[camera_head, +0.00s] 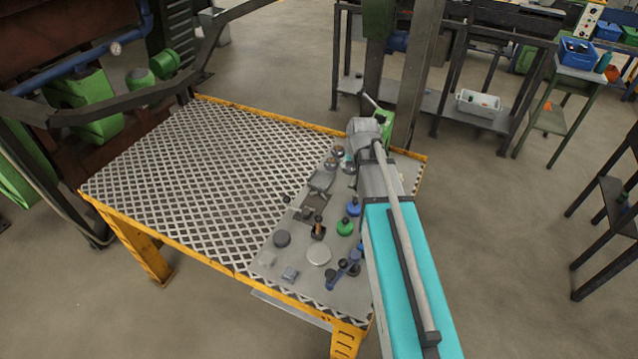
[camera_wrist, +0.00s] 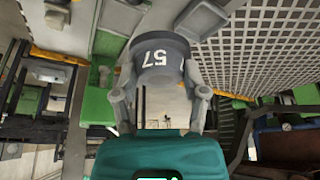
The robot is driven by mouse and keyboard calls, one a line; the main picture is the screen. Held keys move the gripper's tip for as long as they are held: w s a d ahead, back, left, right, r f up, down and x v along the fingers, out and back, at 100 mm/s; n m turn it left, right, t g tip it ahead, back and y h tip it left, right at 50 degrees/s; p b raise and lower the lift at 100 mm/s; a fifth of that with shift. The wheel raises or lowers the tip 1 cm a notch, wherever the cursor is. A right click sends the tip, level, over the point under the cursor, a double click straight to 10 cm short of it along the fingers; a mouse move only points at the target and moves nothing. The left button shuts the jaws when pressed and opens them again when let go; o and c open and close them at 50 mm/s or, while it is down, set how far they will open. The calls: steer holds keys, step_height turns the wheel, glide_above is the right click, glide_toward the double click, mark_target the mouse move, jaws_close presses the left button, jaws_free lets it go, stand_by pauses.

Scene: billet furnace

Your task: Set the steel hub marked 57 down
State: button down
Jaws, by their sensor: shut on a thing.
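The steel hub marked 57 (camera_wrist: 157,57) is a dark grey round piece with white digits, held between the two fingers of my gripper (camera_wrist: 160,78) in the wrist view. The fingers bear on its opposite sides. In the head view my arm reaches over the right end of the work table (camera_head: 135,225). There I cannot make out the fingers or the hub behind my wrist. From these views I cannot tell the hub's height over the table.
The table has a patterned metal top with a yellow edge. A grey mat (camera_head: 258,243) along its right side carries several small parts, among them a green one (camera_head: 345,227), a blue one (camera_head: 353,207) and a pale disc (camera_head: 318,255). The patterned area left of the mat is clear.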

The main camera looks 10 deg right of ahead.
steer(key=s+a+f+b, duration=0.1)
steer(key=s+a, duration=0.2)
steer(key=a, duration=0.2)
steer(key=shift+f, duration=0.3)
steer(key=shift+w, duration=0.15)
steer(key=b, duration=0.9)
glide_toward(320, 179)
steer(key=shift+w+d+f, duration=0.25)
steer(key=shift+f, duration=0.3)
steer(key=shift+w+a+f, duration=0.1)
steer(key=shift+w+f, duration=0.25)
steer(key=shift+w, duration=0.05)
steer(key=shift+w+f+b, duration=0.35)
steer(key=shift+f+b, duration=0.15)
steer(key=shift+b, duration=0.2)
steer(key=shift+f+b, duration=1.5)
